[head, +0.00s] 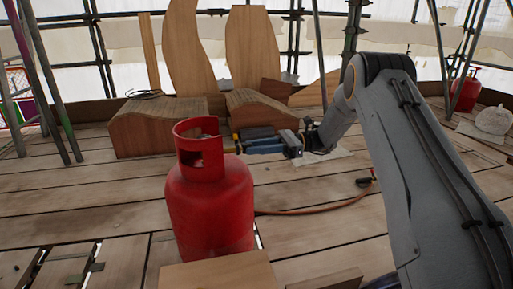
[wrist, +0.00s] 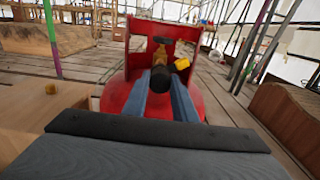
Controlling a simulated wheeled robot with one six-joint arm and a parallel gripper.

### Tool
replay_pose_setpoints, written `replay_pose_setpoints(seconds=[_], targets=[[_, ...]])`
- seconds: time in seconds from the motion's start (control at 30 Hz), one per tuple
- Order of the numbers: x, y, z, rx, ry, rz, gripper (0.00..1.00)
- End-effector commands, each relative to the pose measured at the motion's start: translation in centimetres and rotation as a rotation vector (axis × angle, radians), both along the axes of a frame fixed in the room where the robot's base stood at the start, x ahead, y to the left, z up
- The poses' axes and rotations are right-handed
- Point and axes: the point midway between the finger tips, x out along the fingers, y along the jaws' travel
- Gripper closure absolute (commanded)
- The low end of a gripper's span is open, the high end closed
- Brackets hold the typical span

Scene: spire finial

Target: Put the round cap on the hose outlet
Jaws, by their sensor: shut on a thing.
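A red gas cylinder (head: 210,205) stands upright on the planks, with an open collar around its top. In the wrist view, the brass hose outlet (wrist: 160,56) of its valve shows inside the collar, with a yellow part to its right. My gripper (wrist: 161,92) is shut on a dark round cap (wrist: 160,77) at its fingertips. The cap is in line with the outlet and hides its front end; I cannot tell whether they touch. In the head view, my gripper (head: 243,146) reaches level from the right to the collar opening, and the collar hides the valve.
An orange hose (head: 320,206) lies on the planks behind the cylinder. Curved wooden pieces (head: 155,125) stand behind. Another red cylinder (head: 466,92) is far right.

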Motion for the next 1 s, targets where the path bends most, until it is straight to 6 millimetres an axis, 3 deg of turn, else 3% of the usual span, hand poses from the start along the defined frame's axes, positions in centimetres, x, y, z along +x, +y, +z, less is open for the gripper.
replay_pose_setpoints(seconds=[0.4, 0.43, 0.53, 0.83, 1.0], targets=[[-0.2, 0.8, 0.0, 0.0, 0.0, 0.0, 0.95], [-0.2, 0.8, 0.0, 0.0, 0.0, 0.0, 0.7], [-0.1, 0.8, 0.0, 0.0, 0.0, 0.0, 0.53], [-0.1, 0.6, 0.0, 0.0, 0.0, 0.0, 0.53], [0.2, -1.1, 0.1, -0.001, 0.0, -0.003, 0.53]])
